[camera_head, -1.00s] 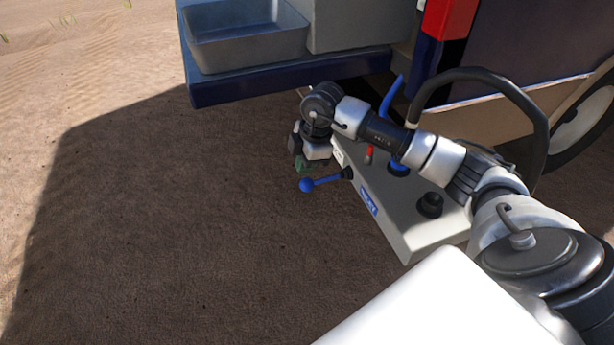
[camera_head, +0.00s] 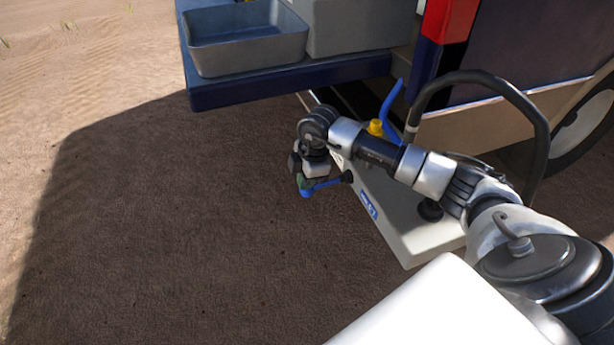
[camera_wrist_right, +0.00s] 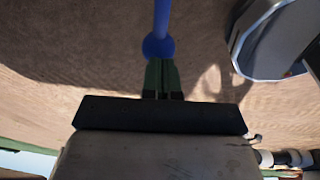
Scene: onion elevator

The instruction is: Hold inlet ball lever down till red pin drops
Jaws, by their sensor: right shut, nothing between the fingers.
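The inlet ball lever (camera_head: 327,184) is a blue rod with a ball end, sticking out left from the side of the grey control box (camera_head: 395,222). My right gripper (camera_head: 303,182) is shut and empty, with its green fingertips at the ball. In the right wrist view, the shut fingertips (camera_wrist_right: 162,66) reach the blue ball (camera_wrist_right: 158,46); touching or just apart is hard to tell. The red pin is not visible now; my right forearm covers part of the box top. My left gripper is not in view.
A grey metal tray (camera_head: 246,58) sits on a dark blue ledge (camera_head: 290,82) behind. A yellow part (camera_head: 376,128) and a bent blue handle (camera_head: 390,105) stand beyond my forearm. A black hoop (camera_head: 530,110) rises at right. Bare ground lies open at left.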

